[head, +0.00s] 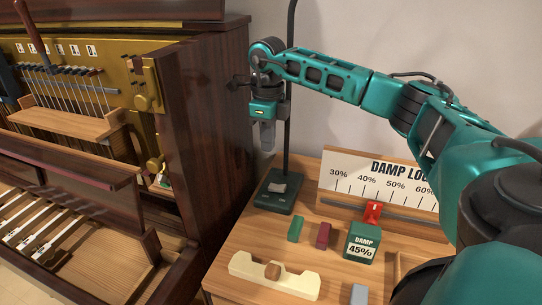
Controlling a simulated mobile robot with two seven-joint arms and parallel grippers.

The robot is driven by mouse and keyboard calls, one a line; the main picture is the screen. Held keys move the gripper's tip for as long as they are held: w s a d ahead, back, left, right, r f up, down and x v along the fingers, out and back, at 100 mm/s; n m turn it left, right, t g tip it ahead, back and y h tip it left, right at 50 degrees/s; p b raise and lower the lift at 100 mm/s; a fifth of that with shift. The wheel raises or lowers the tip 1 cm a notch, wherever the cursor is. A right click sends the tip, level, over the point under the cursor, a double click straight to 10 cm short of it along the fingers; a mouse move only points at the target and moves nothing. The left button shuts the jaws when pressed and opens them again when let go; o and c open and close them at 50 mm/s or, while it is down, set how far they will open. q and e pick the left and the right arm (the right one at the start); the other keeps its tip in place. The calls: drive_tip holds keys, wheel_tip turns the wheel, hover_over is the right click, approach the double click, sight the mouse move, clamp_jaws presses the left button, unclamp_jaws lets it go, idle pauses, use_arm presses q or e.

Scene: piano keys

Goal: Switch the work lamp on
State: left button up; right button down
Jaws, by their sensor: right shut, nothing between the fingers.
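The work lamp appears to be the dark stand on the wooden side table; its base (269,202) is dark green with a small light grey piece (277,187) on top, perhaps the switch. Its thin black pole (290,70) rises out of the top of the picture, so the lamp head is out of view. My right gripper (267,150) points down, shut and empty. In the picture it is just above the base and left of the pole, apparently apart from the base. My left gripper is out of view.
The opened piano (205,120) stands close left of the gripper. The table holds a green block (295,229), a red block (323,235), a damp cube (361,242), a red clip (373,212), a cream holder (275,275) and a damp scale board (385,180).

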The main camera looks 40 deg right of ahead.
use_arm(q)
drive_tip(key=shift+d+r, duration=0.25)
use_arm(e)
drive_tip(key=r, duration=0.3)
drive_tip(key=shift+w+a+r, duration=0.15)
drive_tip(key=shift+w+r, duration=0.15)
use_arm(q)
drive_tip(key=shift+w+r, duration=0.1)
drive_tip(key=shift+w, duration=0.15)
